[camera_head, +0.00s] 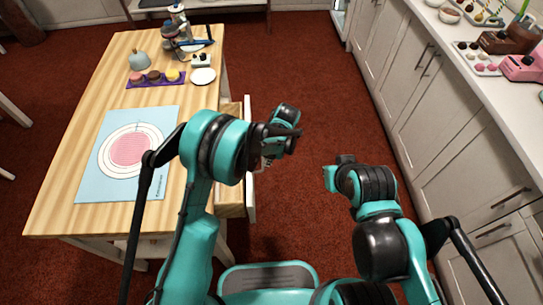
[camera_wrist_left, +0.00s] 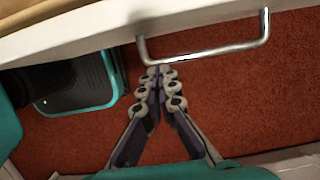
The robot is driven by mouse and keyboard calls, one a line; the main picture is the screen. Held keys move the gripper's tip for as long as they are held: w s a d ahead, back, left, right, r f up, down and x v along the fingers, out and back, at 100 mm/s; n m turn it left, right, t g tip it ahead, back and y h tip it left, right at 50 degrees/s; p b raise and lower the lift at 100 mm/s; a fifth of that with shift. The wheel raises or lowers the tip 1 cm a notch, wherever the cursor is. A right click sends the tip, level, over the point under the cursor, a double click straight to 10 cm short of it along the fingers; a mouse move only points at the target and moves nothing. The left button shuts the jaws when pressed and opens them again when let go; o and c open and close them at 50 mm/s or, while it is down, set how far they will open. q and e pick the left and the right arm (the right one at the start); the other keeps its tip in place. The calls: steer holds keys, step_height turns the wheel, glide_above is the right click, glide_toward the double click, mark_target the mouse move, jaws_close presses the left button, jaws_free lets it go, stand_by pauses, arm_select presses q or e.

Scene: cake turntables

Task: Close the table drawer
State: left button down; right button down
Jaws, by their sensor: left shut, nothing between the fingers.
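The wooden table (camera_head: 90,100) has its drawer (camera_head: 249,185) pulled out on the right side, with a gap between the white front and the tabletop. My left arm covers part of the drawer. My left gripper (camera_head: 267,162) is beside the outer face of the drawer front, mostly hidden under my wrist. In the left wrist view my left gripper (camera_wrist_left: 160,72) is shut and empty. Its tips are close to the metal handle (camera_wrist_left: 205,53) on the white drawer front (camera_wrist_left: 80,36); I cannot tell whether they touch. My right arm is over the floor, its fingers not visible.
On the table are a blue mat (camera_head: 90,185), a purple tray of cakes (camera_head: 153,78), a white plate (camera_head: 203,76) and a stand mixer (camera_head: 178,28). White cabinets (camera_head: 440,110) line the right side. Red floor (camera_head: 315,90) is clear between table and cabinets.

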arm_select(q)
steer(key=shift+a+r+b, duration=0.2)
steer(key=shift+a+b, duration=0.2)
steer(key=shift+a, duration=1.45)
